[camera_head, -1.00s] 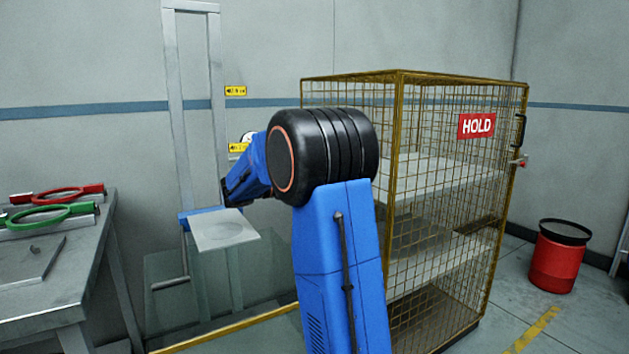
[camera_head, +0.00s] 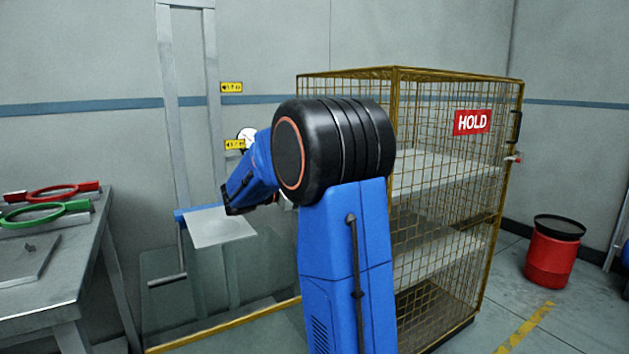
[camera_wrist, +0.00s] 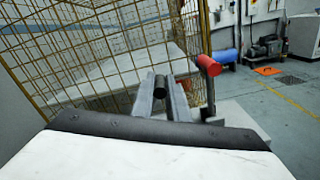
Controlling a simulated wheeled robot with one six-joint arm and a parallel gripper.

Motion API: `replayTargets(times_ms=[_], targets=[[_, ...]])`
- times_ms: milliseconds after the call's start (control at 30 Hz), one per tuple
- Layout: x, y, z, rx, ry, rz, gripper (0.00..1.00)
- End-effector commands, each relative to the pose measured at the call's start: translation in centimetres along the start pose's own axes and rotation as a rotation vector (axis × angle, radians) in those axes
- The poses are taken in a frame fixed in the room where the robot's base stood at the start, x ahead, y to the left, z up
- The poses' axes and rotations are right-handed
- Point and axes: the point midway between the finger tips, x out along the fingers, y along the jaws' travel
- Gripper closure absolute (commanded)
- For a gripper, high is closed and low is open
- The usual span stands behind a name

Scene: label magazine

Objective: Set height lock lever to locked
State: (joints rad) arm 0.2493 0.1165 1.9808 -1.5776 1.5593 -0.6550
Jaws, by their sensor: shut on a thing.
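In the wrist view, the two grey fingers of my gripper (camera_wrist: 161,100) are closed around a short dark cylindrical grip (camera_wrist: 160,83). A lever with a red cylindrical handle (camera_wrist: 209,66) and a dark stem stands just right of the fingers, apart from them. Which of the two is the height lock lever I cannot tell for sure. In the head view, my arm reaches to the upright grey lift frame (camera_head: 208,90), close to its flat light platform (camera_head: 218,229). My arm hides the fingers and what they hold there.
The yellow mesh cage (camera_head: 397,120) with a HOLD sign (camera_head: 472,122) stands close to the right of my arm. A grey table (camera_head: 60,290) with red and green ring-shaped tools is at left. A red bin (camera_head: 553,255) stands far right, with open floor nearby.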

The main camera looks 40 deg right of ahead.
Motion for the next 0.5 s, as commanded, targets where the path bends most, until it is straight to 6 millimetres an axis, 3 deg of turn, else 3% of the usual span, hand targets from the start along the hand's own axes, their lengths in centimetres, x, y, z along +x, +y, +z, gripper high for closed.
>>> replayTargets(times_ms=[333,500], targets=[[0.0,-2.2,-0.8,0.254,0.0,-0.001,1.0],[0.0,-2.8,-1.1,0.263,0.0,-0.001,1.0]])
